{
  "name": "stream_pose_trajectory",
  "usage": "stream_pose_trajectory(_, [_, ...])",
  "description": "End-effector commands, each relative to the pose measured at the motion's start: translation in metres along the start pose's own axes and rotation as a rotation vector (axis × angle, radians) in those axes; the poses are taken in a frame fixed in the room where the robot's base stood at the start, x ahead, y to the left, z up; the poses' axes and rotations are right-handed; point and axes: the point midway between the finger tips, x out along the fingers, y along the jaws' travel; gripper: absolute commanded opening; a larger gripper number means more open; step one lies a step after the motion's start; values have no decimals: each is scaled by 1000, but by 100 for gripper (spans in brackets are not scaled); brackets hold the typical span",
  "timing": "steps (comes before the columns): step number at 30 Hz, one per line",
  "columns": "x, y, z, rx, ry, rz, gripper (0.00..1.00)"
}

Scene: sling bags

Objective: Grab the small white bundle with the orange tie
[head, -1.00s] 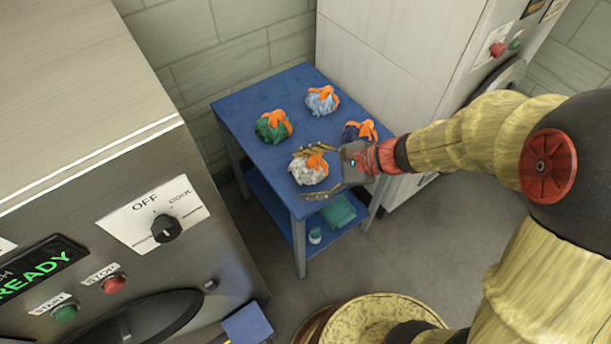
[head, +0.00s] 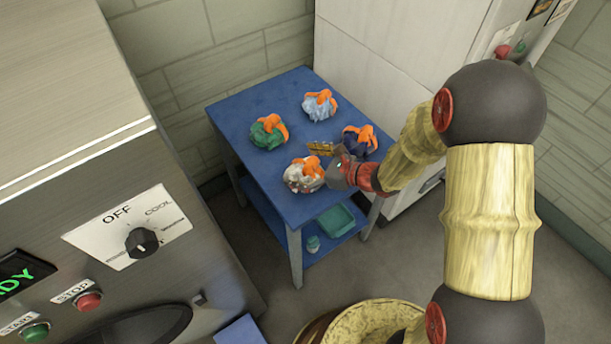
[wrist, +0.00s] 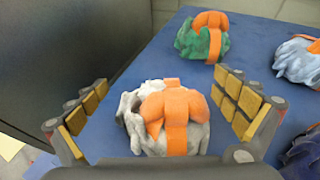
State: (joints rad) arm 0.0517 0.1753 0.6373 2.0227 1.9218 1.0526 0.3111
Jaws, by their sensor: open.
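The small white bundle with the orange tie (head: 303,175) sits on the blue table near its front corner. In the wrist view the white bundle (wrist: 165,120) lies between the two padded fingers, with the orange tie over its top. My gripper (head: 318,163) is open around it, coming from the right. In the wrist view, a gap shows between the bundle and each finger of my gripper (wrist: 162,112). In the head view, the gripper hides part of the bundle's right side.
On the same blue table (head: 235,108) are a green bundle (head: 266,134), a light blue bundle (head: 318,106) and a dark blue bundle (head: 357,142), all orange-tied. The dark blue one is close to my gripper. A steel machine (head: 60,110) stands left. A teal tray (head: 334,221) is on the lower shelf.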

Motion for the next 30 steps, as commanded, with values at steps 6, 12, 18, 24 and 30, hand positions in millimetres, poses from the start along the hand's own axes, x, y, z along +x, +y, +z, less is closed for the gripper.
stream_pose_trajectory(6, [27,1,-3,1,1,1,99])
stream_pose_trajectory(12, [29,1,-1,0,1,0,99])
stream_pose_trajectory(18, [29,1,-1,0,1,0,92])
stream_pose_trajectory(24, [29,1,-1,0,1,0,81])
stream_pose_trajectory(30, [29,1,-1,1,1,1,69])
